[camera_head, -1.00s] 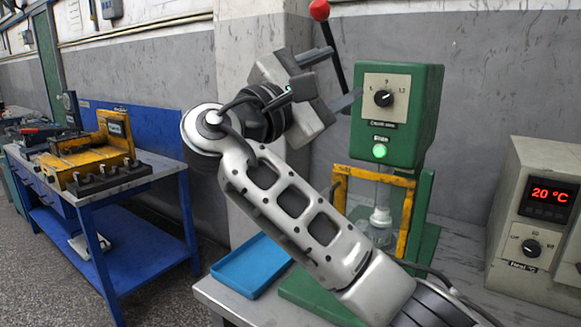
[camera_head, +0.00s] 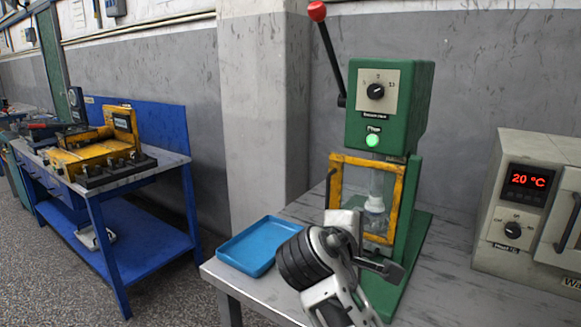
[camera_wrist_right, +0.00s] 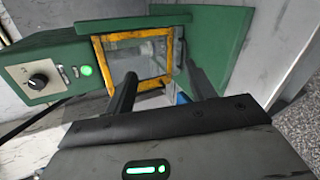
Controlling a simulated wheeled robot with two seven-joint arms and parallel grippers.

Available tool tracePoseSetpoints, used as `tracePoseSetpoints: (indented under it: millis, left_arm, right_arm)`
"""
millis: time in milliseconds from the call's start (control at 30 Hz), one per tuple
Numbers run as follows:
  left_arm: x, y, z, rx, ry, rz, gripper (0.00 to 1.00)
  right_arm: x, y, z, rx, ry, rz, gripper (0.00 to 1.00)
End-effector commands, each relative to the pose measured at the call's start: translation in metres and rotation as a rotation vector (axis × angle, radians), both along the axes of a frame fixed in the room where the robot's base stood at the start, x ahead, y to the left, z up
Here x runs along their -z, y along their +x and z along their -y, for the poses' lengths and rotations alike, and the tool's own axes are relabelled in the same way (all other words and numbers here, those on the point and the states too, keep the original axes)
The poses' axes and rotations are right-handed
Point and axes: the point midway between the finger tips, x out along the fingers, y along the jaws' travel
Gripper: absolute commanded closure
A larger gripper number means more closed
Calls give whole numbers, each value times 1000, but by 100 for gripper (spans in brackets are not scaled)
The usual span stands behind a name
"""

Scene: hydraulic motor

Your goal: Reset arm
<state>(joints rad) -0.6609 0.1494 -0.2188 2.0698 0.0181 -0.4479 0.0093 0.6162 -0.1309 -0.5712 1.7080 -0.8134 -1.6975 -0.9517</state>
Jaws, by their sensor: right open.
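My right gripper (camera_head: 366,252) is low in front of the green press (camera_head: 398,110), at the front of the grey table. It is partly turned away in the head view. In the right wrist view its two dark fingers (camera_wrist_right: 160,82) stand apart with nothing between them, facing the press's yellow-framed guard (camera_wrist_right: 97,55). The guard also shows in the head view (camera_head: 398,203), with a clear cylinder and a whitish part (camera_head: 375,204) behind it. My left gripper is not in view.
The press's lever with a red knob (camera_head: 317,12) stands up, and its green lamp is lit. A blue tray (camera_head: 243,262) lies left of my right arm. A heater box (camera_head: 487,240) reading 20 °C stands at the right. A blue workbench (camera_head: 100,215) is at the left.

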Motion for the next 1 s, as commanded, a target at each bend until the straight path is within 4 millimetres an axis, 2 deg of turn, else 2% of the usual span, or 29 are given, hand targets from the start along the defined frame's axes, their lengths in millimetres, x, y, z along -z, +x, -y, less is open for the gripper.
tracePoseSetpoints:
  millis: [33, 100, 167, 200, 333, 400, 533, 800, 900, 1000]
  left_arm:
    - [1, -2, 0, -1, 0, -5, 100]
    - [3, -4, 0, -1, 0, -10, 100]
    - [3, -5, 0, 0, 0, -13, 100]
    - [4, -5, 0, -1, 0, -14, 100]
    - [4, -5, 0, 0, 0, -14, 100]
    - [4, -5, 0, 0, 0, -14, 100]
    - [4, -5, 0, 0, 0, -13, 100]
    - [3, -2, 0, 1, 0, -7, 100]
    - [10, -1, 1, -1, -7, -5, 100]
    - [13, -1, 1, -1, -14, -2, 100]
  right_arm:
    - [42, -17, 11, 17, 116, -45, 45]
    - [89, -41, 22, 57, 280, -88, 45]
    - [125, -68, 32, 106, 419, -123, 45]
    - [147, -88, 38, 146, 509, -144, 45]
    - [199, -156, 57, 297, 765, -197, 45]
    - [213, -188, 64, 375, 869, -212, 45]
    - [228, -238, 73, 501, 1010, -236, 45]
    - [231, -318, 84, 721, 1207, -266, 45]
    - [251, -296, 72, 633, 1264, -208, 45]
    - [266, -282, 61, 562, 1320, -156, 45]
